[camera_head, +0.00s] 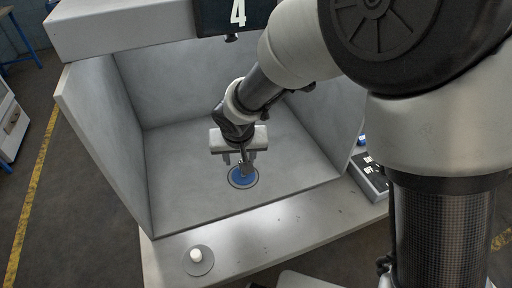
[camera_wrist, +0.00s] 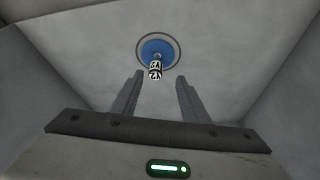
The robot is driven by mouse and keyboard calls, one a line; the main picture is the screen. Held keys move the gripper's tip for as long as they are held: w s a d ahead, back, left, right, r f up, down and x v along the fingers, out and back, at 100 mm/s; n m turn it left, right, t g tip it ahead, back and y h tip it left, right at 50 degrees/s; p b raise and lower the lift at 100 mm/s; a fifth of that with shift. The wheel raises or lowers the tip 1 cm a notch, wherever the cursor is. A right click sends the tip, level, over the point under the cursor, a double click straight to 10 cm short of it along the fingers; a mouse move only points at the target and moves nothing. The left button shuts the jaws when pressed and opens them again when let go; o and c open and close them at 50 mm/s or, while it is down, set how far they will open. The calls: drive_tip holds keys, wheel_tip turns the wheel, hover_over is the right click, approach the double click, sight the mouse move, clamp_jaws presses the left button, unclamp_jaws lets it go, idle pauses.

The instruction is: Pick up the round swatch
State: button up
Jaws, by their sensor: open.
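The round swatch (camera_head: 243,177) is a blue disc on the floor of a grey booth, inside a dark ring. In the wrist view the blue swatch (camera_wrist: 158,49) lies beyond my fingertips, near the top middle. A small upright piece with a black-and-white marked tag (camera_wrist: 156,70) stands at it. My gripper (camera_head: 239,161) is above and slightly behind the swatch, pointing down. In the wrist view the two fingers of my gripper (camera_wrist: 159,78) are apart with nothing held between them. My gripper partly hides the swatch in the head view.
The booth's side wall (camera_head: 105,140) and back wall close in the space around my arm. A grey disc with a white knob (camera_head: 196,258) sits on the front ledge. A dark box with white labels (camera_head: 370,178) stands right of the booth.

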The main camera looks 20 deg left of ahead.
hover_over(237, 176)
drive_tip(key=w+d, duration=0.1)
drive_tip(key=d, duration=0.1)
wheel_tip(237, 176, down, 5)
drive_tip(key=shift+a+f+p, duration=0.1)
drive_tip(key=shift+a+p, duration=0.05)
drive_tip(key=shift+p, duration=0.2)
clamp_jaws()
